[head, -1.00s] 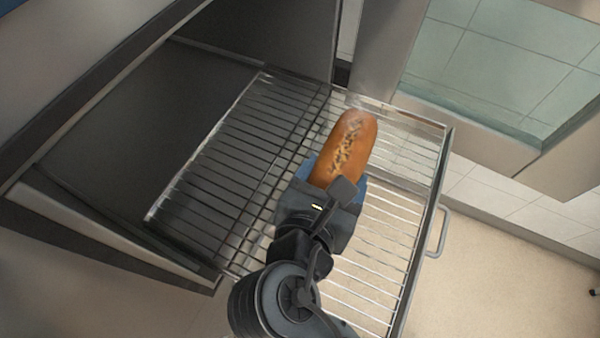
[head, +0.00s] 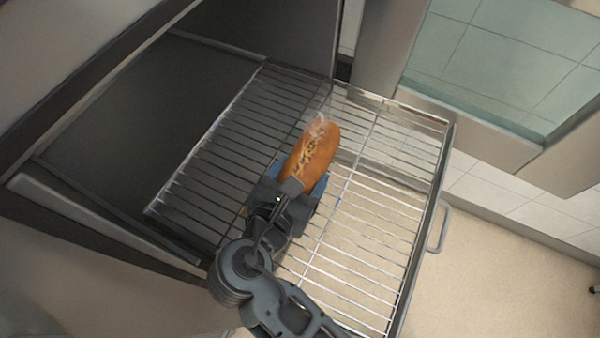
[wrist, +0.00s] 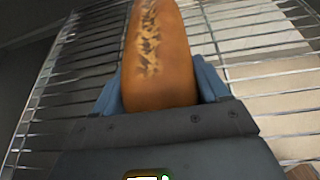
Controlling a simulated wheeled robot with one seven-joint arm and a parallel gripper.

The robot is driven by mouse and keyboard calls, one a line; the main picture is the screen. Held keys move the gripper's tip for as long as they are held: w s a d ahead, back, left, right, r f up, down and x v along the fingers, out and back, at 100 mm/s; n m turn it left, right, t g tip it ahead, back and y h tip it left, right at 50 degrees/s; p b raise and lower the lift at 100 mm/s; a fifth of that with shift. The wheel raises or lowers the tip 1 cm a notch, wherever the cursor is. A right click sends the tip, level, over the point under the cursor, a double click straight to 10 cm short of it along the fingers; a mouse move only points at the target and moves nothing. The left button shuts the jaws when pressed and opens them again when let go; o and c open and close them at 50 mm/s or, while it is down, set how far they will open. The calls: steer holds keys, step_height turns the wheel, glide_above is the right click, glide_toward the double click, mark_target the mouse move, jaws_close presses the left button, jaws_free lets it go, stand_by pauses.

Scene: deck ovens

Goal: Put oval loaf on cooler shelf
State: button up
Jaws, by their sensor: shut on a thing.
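The oval loaf (head: 312,150) is golden brown with a darker scored strip along its top. My gripper (head: 294,184) is shut on its near end, and the blue fingers sit on both sides of it. In the wrist view the loaf (wrist: 158,60) points away from me between the fingers (wrist: 158,92). Below it is a wire rack shelf (head: 385,215), pulled partly out of a dark metal cabinet. The loaf is over the middle of this rack. I cannot tell whether it touches the wires.
The dark cabinet interior (head: 130,110) lies to the left, with a metal edge (head: 90,225) at its front. A handle (head: 440,230) is on the rack's right side. A glazed, tiled panel (head: 500,60) stands at the upper right. The rack's right part is bare.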

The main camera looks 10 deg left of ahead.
steer(key=o, duration=1.3)
steer(key=v, duration=1.2)
